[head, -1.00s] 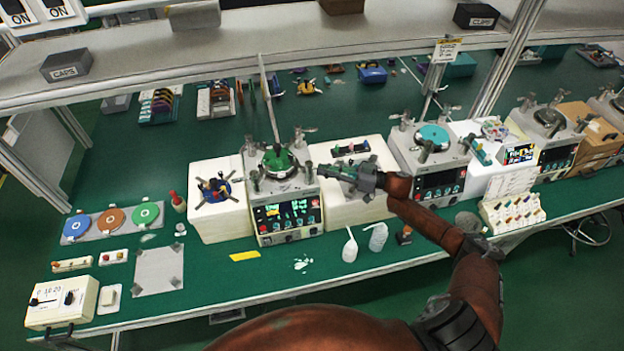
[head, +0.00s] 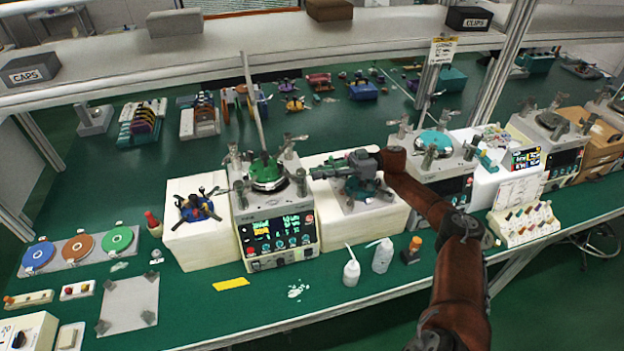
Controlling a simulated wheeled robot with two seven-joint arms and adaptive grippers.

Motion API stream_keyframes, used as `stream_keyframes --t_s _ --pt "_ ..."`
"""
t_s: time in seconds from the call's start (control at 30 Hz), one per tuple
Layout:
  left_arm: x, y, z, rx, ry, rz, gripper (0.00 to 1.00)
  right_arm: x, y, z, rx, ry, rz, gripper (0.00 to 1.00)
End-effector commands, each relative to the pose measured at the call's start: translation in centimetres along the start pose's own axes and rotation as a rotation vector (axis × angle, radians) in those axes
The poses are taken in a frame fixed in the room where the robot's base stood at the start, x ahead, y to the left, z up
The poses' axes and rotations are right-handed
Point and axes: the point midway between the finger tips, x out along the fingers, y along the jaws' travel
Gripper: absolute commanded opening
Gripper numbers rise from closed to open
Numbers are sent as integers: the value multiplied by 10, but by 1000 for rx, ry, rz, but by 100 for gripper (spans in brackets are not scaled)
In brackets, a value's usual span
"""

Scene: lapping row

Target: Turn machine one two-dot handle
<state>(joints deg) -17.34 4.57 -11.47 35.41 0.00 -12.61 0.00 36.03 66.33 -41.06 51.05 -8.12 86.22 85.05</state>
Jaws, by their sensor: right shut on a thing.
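Machine one (head: 275,240), a grey box with a dark lit front panel, stands left of centre between two white blocks. A green disc (head: 266,170) sits on its round top plate, with several metal posts with handles around it. My right gripper (head: 314,173) reaches in from the right, level with the machine's top. It is shut on the handle at the top right post (head: 299,182). The jaws partly hide that handle, and any dots on it are too small to make out. My left gripper is not in view.
The right white block (head: 377,221) with a fixture on top stands under my right gripper. A second machine (head: 432,180) with a teal disc is further right. White bottles (head: 351,270) stand in front. A shelf (head: 240,44) runs above the bench.

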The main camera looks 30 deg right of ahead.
Motion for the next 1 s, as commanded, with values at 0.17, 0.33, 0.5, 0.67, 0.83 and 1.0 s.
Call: stream_keyframes --t_s 0.17,0.33,0.5,0.67,0.83,1.0 --pt "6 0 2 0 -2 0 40 -5 0 1 0 -3 -6 0" --pt "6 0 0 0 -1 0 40 -6 0 0 -1 -4 -8 0" --pt "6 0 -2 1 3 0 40 -6 0 0 -1 -4 -8 0" --pt "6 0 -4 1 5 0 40 -6 0 0 -1 -4 -8 18" --pt "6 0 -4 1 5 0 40 -5 0 0 -1 -3 -9 30" --pt "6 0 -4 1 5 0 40 -5 0 0 -1 -3 -10 30"
